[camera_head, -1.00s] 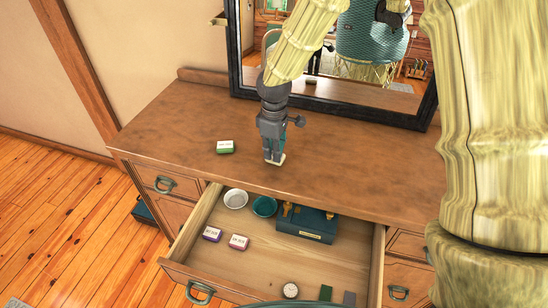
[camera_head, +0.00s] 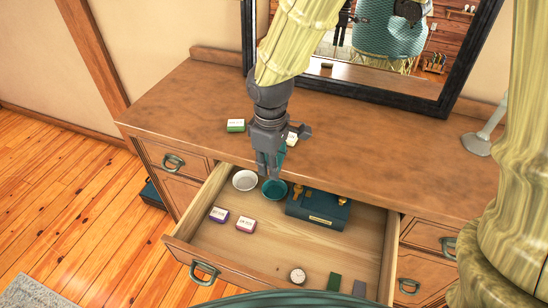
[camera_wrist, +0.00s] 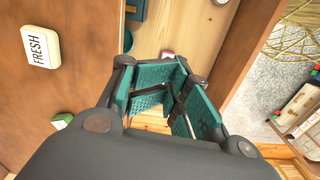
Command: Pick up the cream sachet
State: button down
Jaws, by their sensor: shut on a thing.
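The cream sachet (camera_wrist: 40,47), marked FRESH, lies on the dresser top at the upper left of the wrist view. In the head view the cream sachet (camera_head: 292,138) shows partly behind my gripper. My gripper (camera_head: 270,174) points down near the dresser's front edge, in front of the sachet and apart from it. In the wrist view, its teal pads (camera_wrist: 172,92) angle towards each other and the sachet is outside them. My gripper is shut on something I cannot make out.
A green-edged box (camera_head: 235,126) lies left on the dresser top (camera_head: 390,150). The open drawer (camera_head: 270,255) holds a white bowl (camera_head: 245,180), teal bowl (camera_head: 273,189), dark teal case (camera_head: 318,210), and purple and red boxes. A mirror (camera_head: 385,98) stands behind.

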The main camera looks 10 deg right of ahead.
jog(key=shift+c, duration=2.2)
grip_release()
jog(key=shift+r, duration=0.15)
